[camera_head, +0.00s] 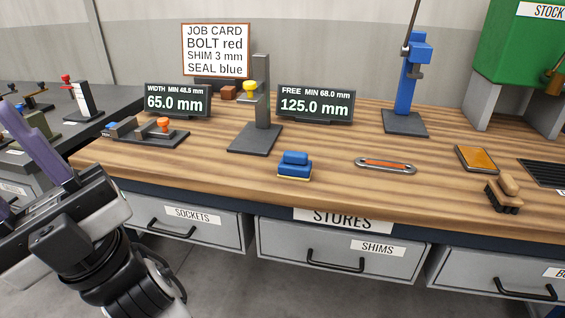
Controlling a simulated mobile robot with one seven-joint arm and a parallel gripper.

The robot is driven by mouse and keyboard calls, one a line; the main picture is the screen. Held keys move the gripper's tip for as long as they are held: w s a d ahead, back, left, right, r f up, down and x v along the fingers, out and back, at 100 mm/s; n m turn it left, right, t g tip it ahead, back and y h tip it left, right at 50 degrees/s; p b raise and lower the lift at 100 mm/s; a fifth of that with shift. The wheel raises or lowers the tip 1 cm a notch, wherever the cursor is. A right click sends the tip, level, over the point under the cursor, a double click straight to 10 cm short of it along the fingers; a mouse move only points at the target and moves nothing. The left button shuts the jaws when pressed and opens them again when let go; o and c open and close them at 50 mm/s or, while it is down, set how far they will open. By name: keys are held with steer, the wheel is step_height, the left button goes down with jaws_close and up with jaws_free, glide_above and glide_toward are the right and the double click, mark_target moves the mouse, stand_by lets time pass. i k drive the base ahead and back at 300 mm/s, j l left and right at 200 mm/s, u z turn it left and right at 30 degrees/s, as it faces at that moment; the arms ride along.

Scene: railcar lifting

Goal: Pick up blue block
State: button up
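The blue block (294,166) sits on the wooden bench near its front edge, in the middle of the head view. It has a wide blue body, a smaller blue part on top and a thin yellowish layer underneath. My gripper (14,165) is at the left edge of the view, in front of the bench and well to the left of the block. Its purple fingers look spread apart, with one partly cut off by the picture edge. Nothing shows between them.
An orange-centred metal link (386,165) lies right of the block, with a wooden-handled brush (504,194) farther right. A grey post stand (261,110) rises behind the block. A clamp fixture (146,131) is left. Drawers (340,248) with protruding handles are below.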

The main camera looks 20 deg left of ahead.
mark_target(294, 165)
steer(key=j+z, duration=0.1)
steer(key=j, duration=0.45)
steer(key=j+z, duration=0.1)
steer(key=j, duration=0.5)
steer(key=k+j+z, duration=0.1)
steer(key=j, duration=0.45)
steer(key=j+z, duration=0.15)
steer(key=j, duration=0.45)
steer(key=k+j+z, duration=0.1)
steer(key=j, duration=0.4)
steer(key=i, duration=0.9)
